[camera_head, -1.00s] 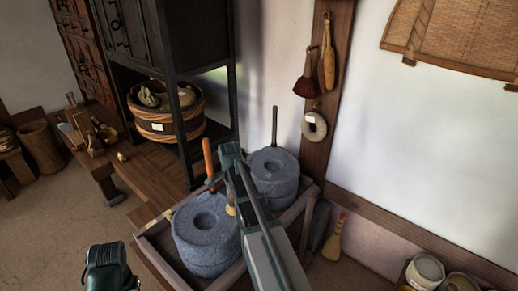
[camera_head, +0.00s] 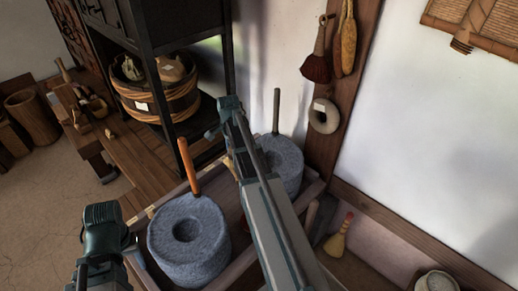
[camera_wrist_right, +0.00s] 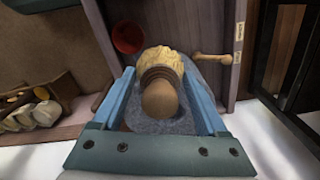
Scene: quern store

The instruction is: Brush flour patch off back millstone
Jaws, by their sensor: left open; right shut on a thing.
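The back millstone (camera_head: 283,158) is a round grey stone with a dark upright handle, standing in a wooden frame. My right arm crosses in front of its left side and hides part of its top. In the right wrist view, my right gripper (camera_wrist_right: 160,110) is shut on a brush (camera_wrist_right: 162,62) with a round wooden knob and pale bristles. Grey stone (camera_wrist_right: 140,125) shows beneath it; contact cannot be told. I cannot make out a flour patch. My left gripper (camera_head: 132,248) is open and empty, left of the front millstone (camera_head: 188,238).
The front millstone has an orange upright handle (camera_head: 187,165). The wooden frame (camera_head: 240,268) surrounds both stones. A dark rack with a tub (camera_head: 160,102) stands behind left. A post with a hanging brush (camera_head: 317,68) and ring (camera_head: 323,116) is behind right. A small broom (camera_head: 338,238) leans at right.

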